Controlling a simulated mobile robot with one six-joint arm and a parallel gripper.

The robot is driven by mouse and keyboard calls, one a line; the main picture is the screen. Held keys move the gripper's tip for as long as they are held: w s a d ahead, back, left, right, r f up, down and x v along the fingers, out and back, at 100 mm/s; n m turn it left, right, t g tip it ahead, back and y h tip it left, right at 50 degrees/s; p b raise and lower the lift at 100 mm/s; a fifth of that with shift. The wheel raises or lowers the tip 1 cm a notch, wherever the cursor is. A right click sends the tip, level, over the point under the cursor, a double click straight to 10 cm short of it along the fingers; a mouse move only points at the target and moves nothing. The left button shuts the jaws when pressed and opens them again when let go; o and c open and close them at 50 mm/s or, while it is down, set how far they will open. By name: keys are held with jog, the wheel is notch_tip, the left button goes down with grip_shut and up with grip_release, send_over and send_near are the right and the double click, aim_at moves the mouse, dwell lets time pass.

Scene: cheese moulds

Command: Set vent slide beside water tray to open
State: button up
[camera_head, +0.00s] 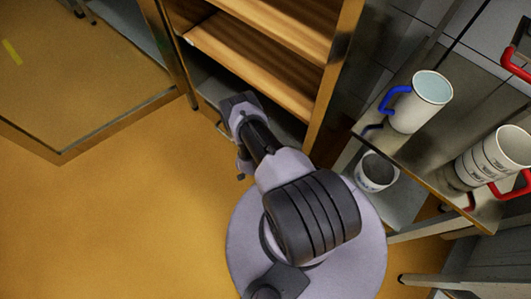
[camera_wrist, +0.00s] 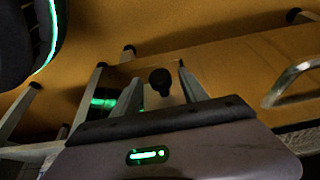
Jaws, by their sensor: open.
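In the wrist view, a dark round knob (camera_wrist: 160,80) stands on a pale piece between the two fingers of my gripper (camera_wrist: 159,76). It looks like the knob of the vent slide. Both fingers are apart, one on each side of the knob, and I cannot tell whether either touches it. The slide's track and setting do not show clearly. In the head view, my arm reaches to the low front of the wooden-shelved cabinet (camera_head: 262,50), and the fingers are hidden. I cannot make out the water tray for certain.
A bent metal handle (camera_wrist: 292,82) shows at the right of the wrist view. The cabinet's glass door (camera_head: 85,70) stands open at left. A metal table (camera_head: 440,165) at right bears white moulds with a blue and a red handle; a white bucket (camera_head: 376,172) stands below. Floor at left is clear.

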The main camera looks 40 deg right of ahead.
jog(key=shift+f, duration=0.1)
grip_shut()
dwell(1.4)
